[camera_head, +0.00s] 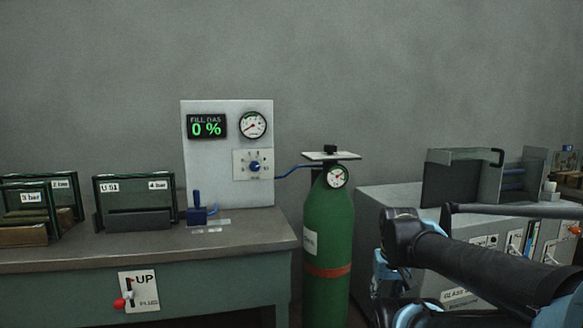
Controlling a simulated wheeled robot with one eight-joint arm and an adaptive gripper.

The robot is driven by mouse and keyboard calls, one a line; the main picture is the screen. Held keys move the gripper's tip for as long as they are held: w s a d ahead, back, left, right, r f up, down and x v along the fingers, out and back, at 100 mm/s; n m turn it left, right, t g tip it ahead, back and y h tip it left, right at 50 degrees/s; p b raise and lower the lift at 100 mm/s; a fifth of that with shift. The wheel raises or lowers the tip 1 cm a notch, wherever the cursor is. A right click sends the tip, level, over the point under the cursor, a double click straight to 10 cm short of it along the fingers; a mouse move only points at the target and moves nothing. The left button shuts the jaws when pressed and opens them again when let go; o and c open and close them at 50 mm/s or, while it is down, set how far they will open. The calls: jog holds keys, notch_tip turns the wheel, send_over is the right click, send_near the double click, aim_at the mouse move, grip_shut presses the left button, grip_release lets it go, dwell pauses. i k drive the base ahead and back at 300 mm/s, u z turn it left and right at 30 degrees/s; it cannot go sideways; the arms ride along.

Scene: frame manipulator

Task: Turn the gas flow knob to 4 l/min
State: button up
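The gas flow knob (254,166) is a small blue dial on a pale scale plate, low on the white panel (225,188) above the workbench. The scale numbers are too small to read. Above it, a round gauge (252,125) has a red needle, and a black display (207,126) reads "FILL GAS 0 %" in green. A blue hose (290,171) runs from the panel to the green gas cylinder (328,235). My arm is at the lower right, well apart from the knob. My gripper's fingers cannot be made out.
The workbench (262,232) carries a small blue lever device (197,212) and framed glass units (134,203) at left. A red-knobbed lever (121,302) is on its front. A grey cabinet (375,197) stands at right behind my arm. The cylinder stands between bench and cabinet.

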aim_at(254, 165)
jog(key=z, duration=0.75)
jog(key=k, duration=1.55)
jog(key=u, duration=0.4)
jog(key=i, duration=1.05)
jog(key=z, duration=0.1)
